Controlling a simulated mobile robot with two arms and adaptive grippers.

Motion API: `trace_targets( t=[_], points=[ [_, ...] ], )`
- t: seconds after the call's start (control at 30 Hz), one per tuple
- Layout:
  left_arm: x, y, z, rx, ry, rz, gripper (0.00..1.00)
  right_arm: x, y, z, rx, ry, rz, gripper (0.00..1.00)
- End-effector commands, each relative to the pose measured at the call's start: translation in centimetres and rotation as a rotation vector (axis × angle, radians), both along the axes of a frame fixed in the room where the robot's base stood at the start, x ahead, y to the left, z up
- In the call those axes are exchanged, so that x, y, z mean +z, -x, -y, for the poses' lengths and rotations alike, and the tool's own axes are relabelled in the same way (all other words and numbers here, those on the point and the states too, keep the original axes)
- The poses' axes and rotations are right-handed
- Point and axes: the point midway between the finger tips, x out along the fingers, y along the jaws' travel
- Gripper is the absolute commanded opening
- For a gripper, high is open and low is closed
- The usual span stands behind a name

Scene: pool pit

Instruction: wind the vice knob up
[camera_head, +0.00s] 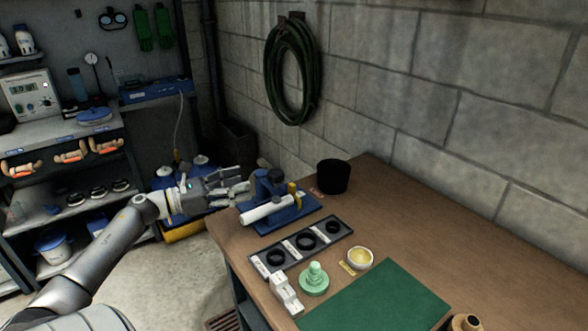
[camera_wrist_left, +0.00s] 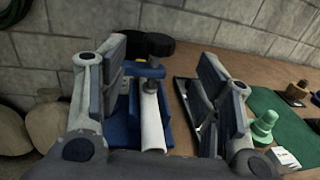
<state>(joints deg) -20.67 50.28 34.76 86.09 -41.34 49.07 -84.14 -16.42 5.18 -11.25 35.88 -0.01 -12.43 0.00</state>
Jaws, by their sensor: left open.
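A blue vice (camera_head: 272,183) stands on a blue base plate at the far left corner of the wooden workbench. A white pipe (camera_head: 267,209) lies in it, and a yellow part (camera_head: 293,189) shows at its right side. In the left wrist view a dark round knob (camera_wrist_left: 160,44) tops the vice, with the white pipe (camera_wrist_left: 151,118) below. My left gripper (camera_head: 243,189) is open, just left of the vice in the head view. In the wrist view its fingers (camera_wrist_left: 163,68) stand wide apart with the vice and pipe showing between them. My right gripper is not in view.
A black cup (camera_head: 333,176) stands behind the vice against the wall side. A dark tray with rings (camera_head: 341,233), a green stepped piece (camera_head: 314,279), a bowl (camera_head: 360,258) and a green mat (camera_head: 405,310) lie nearer. The bench's right back is clear.

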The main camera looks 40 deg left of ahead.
Motion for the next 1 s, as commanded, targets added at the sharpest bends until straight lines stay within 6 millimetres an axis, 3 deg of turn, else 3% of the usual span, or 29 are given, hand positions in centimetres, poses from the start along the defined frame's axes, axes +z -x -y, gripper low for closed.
trace_targets(
  t=[0.17,0.47,0.7,1.0],
  points=[
    [0.1,-1.0,0.4,0.000,0.002,0.001,0.59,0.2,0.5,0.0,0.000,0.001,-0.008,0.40],
    [0.3,-5.4,2.3,0.001,0.003,0.003,0.59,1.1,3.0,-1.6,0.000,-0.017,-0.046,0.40],
    [0.2,-8.4,3.6,0.003,0.005,0.002,0.59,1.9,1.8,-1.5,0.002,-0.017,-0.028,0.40],
    [-0.1,-9.8,4.4,0.002,0.004,-0.002,0.59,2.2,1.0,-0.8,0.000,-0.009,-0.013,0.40]
  ],
)
